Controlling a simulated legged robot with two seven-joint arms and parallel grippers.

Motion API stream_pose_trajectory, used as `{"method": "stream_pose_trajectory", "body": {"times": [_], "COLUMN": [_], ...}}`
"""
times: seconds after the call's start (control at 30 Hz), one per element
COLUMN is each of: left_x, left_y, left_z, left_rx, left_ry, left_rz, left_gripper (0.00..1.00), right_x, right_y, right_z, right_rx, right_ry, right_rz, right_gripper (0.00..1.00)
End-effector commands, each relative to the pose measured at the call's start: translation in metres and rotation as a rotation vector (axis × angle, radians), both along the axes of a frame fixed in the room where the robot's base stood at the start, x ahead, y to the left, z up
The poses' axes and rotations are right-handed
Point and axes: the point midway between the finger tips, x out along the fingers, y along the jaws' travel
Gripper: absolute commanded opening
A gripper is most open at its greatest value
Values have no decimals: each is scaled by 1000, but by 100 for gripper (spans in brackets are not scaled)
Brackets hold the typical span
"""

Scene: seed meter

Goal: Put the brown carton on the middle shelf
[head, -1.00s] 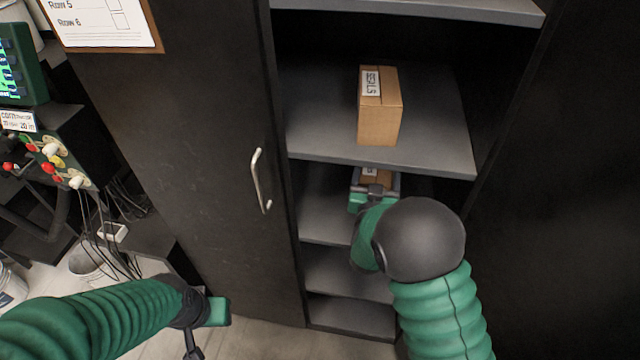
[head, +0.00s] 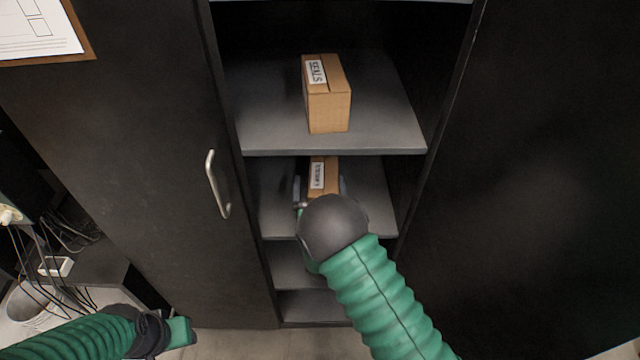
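A brown carton (head: 324,172) with a white label sits at the shelf level (head: 272,205) just below the large upper shelf. My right gripper (head: 321,188) reaches in there, with one finger on each side of this carton. A narrow gap shows between the left finger and the carton, so the gripper looks open. My dark wrist hides the carton's lower front. A second, larger-looking brown carton (head: 328,108) with a white label stands upright on the shelf above (head: 262,125). My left gripper (head: 180,331) is low at the left, away from the cabinet shelves; its opening is hidden.
A black cabinet door (head: 130,150) with a metal handle (head: 217,185) is left of the shelves. A dark panel (head: 530,180) bounds them on the right. Lower shelves (head: 305,303) look empty where visible. Cables and a bucket (head: 35,302) are at the far left.

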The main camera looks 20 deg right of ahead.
Motion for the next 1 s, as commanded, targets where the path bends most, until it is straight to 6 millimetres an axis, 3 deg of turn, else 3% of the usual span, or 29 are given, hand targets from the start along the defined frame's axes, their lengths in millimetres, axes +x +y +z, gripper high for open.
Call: {"method": "stream_pose_trajectory", "body": {"times": [0.47,0.57,0.8,1.0], "left_x": [0,0,0,0], "left_y": [0,0,0,0], "left_z": [0,-1,-5,-7], "left_rx": [0,0,0,0], "left_ry": [0,0,0,0], "left_rz": [-1,-1,0,0], "left_gripper": [36,36,36,36], "right_x": [-4,-18,-78,-110], "right_y": [0,5,21,29], "right_z": [1,0,-1,-1], "right_rx": [0,1,0,2], "right_ry": [-2,0,1,-1], "right_rz": [0,1,1,0], "right_gripper": [96,96,96,96]}}
